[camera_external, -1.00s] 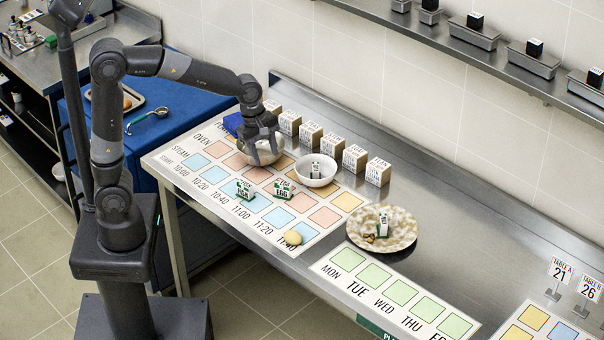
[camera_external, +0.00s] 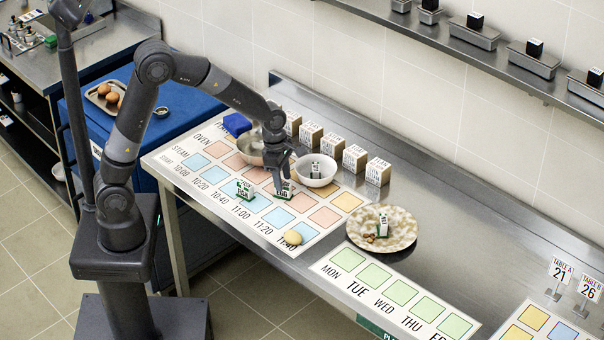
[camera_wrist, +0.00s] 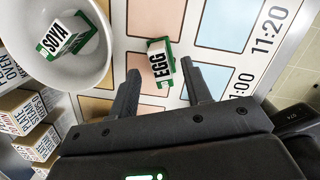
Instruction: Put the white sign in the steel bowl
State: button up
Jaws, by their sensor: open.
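A small white sign with a green base and the word EGG (camera_external: 283,189) stands on the printed chart; it also shows in the wrist view (camera_wrist: 159,66). My gripper (camera_external: 277,182) is open and lowered over this sign. In the wrist view the sign lies between the two spread fingers (camera_wrist: 161,71), with gaps on both sides. The steel bowl (camera_external: 247,148) stands just behind and left of my gripper, partly hidden by it. Similar signs stand left on the chart (camera_external: 244,190), inside the white bowl (camera_external: 330,181) and on the speckled plate (camera_external: 402,236).
Several labelled wooden blocks (camera_external: 355,158) stand in a row behind the bowls. A yellowish round item (camera_external: 293,238) lies at the chart's front edge. A blue object (camera_external: 236,124) sits behind the steel bowl. The steel counter right of the plate is largely clear.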

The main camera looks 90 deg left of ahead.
aim_at(283, 195)
jog(key=shift+w+d+f, duration=0.1)
jog(key=shift+f, duration=1.8)
jog(key=shift+c, duration=0.6)
grip_shut()
